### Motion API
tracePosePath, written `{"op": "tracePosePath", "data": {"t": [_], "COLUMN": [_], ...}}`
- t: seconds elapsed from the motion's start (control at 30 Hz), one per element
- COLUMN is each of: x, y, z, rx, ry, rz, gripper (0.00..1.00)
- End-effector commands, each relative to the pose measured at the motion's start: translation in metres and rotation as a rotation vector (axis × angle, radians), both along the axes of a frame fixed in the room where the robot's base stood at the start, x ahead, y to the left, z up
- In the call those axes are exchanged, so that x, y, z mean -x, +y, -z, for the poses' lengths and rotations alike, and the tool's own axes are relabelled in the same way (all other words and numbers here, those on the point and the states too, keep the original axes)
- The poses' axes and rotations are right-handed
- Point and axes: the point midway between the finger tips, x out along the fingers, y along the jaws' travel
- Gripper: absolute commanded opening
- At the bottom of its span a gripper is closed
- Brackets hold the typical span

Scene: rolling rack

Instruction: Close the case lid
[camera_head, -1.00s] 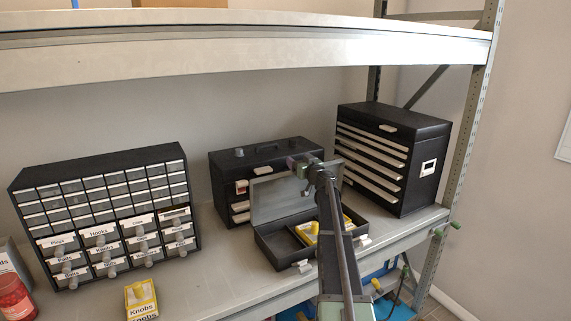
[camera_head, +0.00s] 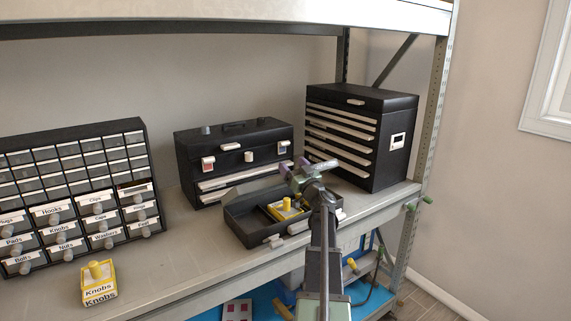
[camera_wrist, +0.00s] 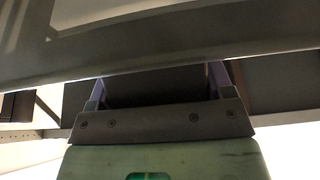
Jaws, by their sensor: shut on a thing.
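The small black case (camera_head: 240,229) sits on the shelf with a yellow-and-black box (camera_head: 287,209) inside. Its grey lid is tilted over the case and seen nearly edge-on in the head view, so its exact angle is hard to tell. My gripper (camera_head: 300,177) is at the lid's right part, above the case, and is shut on the lid. In the wrist view a grey panel, apparently the lid (camera_wrist: 200,30), crosses the top, beyond my gripper fingers (camera_wrist: 158,85). My arm hides the case's right part.
A black toolbox (camera_head: 233,150) stands close behind the case, and a taller black drawer chest (camera_head: 365,137) stands behind right. A labelled drawer cabinet (camera_head: 75,195) and a yellow Knobs box (camera_head: 99,284) are left. The upper shelf (camera_head: 200,16) overhangs. Bare shelf lies left of the case.

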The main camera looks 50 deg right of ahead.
Motion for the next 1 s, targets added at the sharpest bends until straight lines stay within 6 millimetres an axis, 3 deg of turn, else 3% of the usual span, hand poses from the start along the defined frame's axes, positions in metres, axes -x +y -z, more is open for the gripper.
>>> {"op": "tracePosePath", "data": {"t": [0.03,0.23,0.8,0.83,1.0], "x": [0.006,0.016,0.020,0.020,0.020], "y": [0.001,0.004,0.005,0.005,0.005], "z": [0.010,0.021,0.023,0.023,0.023], "rx": [-0.003,-0.003,-0.003,-0.003,-0.002], "ry": [0.002,0.002,0.001,0.001,0.000], "rz": [0.005,0.003,0.003,0.003,0.002], "gripper": [0.32,0.31,0.31,0.79,1.00]}}
